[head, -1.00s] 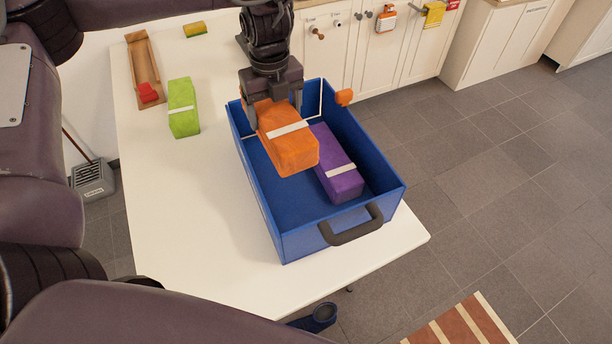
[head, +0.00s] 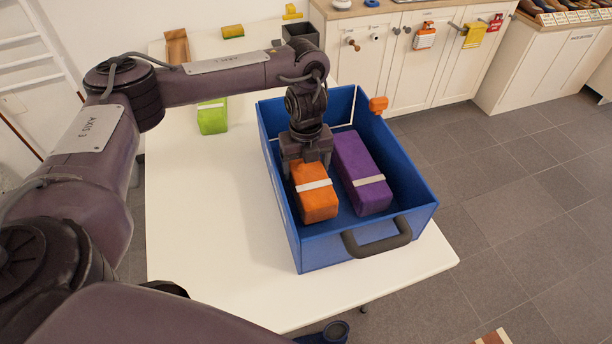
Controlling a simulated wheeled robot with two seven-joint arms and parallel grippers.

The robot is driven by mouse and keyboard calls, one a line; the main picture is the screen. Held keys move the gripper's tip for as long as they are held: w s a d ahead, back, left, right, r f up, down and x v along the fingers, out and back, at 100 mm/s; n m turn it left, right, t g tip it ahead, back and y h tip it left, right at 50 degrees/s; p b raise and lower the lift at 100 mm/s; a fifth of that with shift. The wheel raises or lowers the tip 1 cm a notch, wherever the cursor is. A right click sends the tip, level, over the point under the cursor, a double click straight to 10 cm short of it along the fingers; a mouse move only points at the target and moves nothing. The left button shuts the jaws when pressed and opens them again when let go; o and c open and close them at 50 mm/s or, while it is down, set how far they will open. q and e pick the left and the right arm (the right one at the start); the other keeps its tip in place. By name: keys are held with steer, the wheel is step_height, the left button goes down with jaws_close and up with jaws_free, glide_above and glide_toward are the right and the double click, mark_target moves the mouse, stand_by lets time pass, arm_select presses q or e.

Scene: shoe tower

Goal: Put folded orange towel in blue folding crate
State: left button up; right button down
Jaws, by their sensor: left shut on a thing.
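The folded orange towel (head: 317,201) with a pale band is inside the blue folding crate (head: 312,250), on its left side. It looks low in the crate; I cannot tell whether it touches the floor of the crate. My left gripper (head: 306,168) is shut on the towel's far end, reaching down into the crate from above. The gripper hides that end of the towel. My right gripper does not show.
A folded purple towel (head: 361,172) lies in the crate, right of the orange one. A green folded towel (head: 212,117) stands on the white table (head: 210,250) to the left. The crate's dark handle (head: 377,240) is at its near side.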

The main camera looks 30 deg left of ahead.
arm_select(q)
steer(key=shift+f+b, duration=0.35)
steer(key=shift+f, duration=1.15)
steer(key=shift+f, duration=0.15)
steer(key=o, duration=1.1)
steer(key=shift+o, duration=0.2)
step_height(320, 180, up, 12)
steer(key=p, duration=0.3)
steer(key=shift+f, duration=0.2)
steer(key=shift+r+p, duration=0.3)
steer(key=shift+r, duration=0.1)
